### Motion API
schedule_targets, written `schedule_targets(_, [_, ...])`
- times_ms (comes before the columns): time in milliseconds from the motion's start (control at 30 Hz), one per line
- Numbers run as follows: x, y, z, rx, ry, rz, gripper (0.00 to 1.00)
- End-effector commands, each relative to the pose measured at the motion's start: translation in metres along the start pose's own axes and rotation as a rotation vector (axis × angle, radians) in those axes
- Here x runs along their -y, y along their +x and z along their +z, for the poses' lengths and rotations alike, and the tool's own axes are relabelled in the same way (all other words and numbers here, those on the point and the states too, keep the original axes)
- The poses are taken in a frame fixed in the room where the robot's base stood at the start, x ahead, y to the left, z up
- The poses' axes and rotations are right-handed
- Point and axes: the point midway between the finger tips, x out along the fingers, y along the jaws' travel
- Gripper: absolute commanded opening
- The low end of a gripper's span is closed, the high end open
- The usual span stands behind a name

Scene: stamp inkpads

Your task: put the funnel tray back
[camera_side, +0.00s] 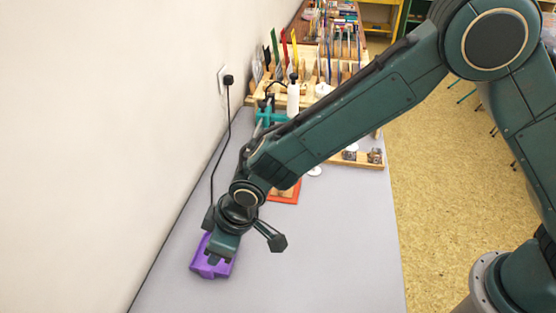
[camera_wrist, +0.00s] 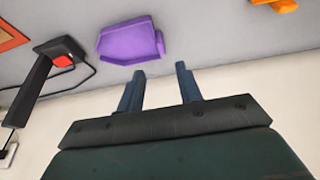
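The purple funnel tray (camera_side: 200,268) lies on the grey table near the wall, partly hidden behind my gripper (camera_side: 217,257) in the side view. In the wrist view the tray (camera_wrist: 130,41) is upper left of centre, just beyond the fingertips. My gripper (camera_wrist: 160,69) is open there, with two dark blue fingers apart and nothing between them. The left fingertip appears close to the tray's lower edge; I cannot tell whether they touch.
An orange-red square (camera_side: 284,192) lies on the table behind my wrist. Wooden racks (camera_side: 335,70) with tools and a white bottle (camera_side: 293,96) stand at the back. A black cable hangs from a wall plug (camera_side: 228,80). An orange object (camera_wrist: 281,5) shows at the wrist view's top right.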

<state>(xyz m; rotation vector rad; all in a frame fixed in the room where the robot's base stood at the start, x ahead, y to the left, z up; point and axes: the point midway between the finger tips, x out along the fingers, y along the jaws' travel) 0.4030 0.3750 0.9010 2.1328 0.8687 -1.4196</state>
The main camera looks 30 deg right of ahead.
Motion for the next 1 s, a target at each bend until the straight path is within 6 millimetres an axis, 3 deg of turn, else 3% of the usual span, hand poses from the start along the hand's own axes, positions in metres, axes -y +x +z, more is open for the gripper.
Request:
schedule_targets(367, [-0.001, -0.001, 0.000, -0.001, 0.001, 0.000, 0.35])
schedule_targets(567, [-0.013, -0.018, -0.002, -0.007, 0.022, 0.009, 0.35])
schedule_targets(767, [-0.043, -0.064, 0.002, -0.016, 0.080, 0.033, 0.35])
schedule_targets(1000, [-0.088, -0.138, 0.023, -0.029, 0.177, 0.074, 0.35])
